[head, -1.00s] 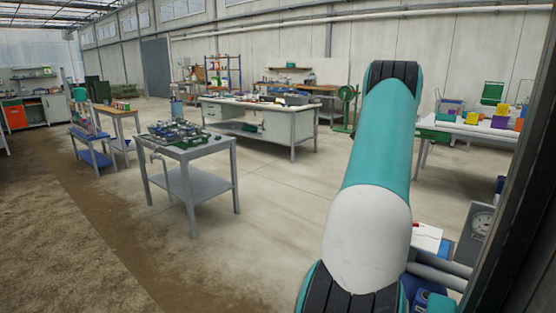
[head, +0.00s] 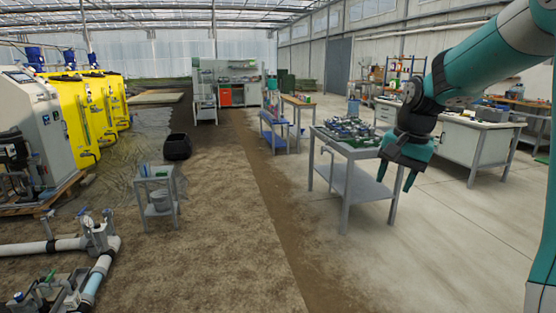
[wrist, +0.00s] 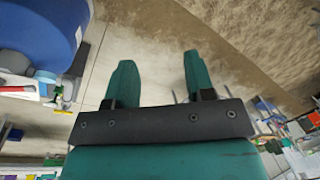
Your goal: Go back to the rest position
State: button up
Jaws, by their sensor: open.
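My gripper (head: 396,178) hangs from my teal arm at the right of the head view, its fingers pointing down. It is in front of a grey metal table in the picture. The wrist view shows its two teal fingers (wrist: 156,75) spread apart with nothing between them. Beyond the fingers that view shows bare floor, turned on its side.
The grey table (head: 350,152) carries metal parts. A small stand (head: 158,190), a black bin (head: 177,147) and yellow tanks (head: 95,105) are at the left. White pipework (head: 60,243) lies front left. A blue rounded thing (wrist: 35,35) fills the wrist view's upper left. The middle floor is clear.

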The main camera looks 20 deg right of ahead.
jog(key=s+a+n+y, duration=0.1)
jog(key=s+a+n, duration=0.35)
jog(key=a, duration=0.55)
jog(key=s+a+n+y, duration=0.1)
jog(key=s+a+n, duration=0.3)
jog(key=a, duration=0.6)
jog(key=s+a+f+n+g+y, duration=0.1)
jog(key=s+a+n, duration=0.8)
jog(key=s+a, duration=0.1)
jog(key=shift+s+f+g, duration=0.25)
jog(key=shift+s+g, duration=0.05)
jog(key=shift+s, duration=0.15)
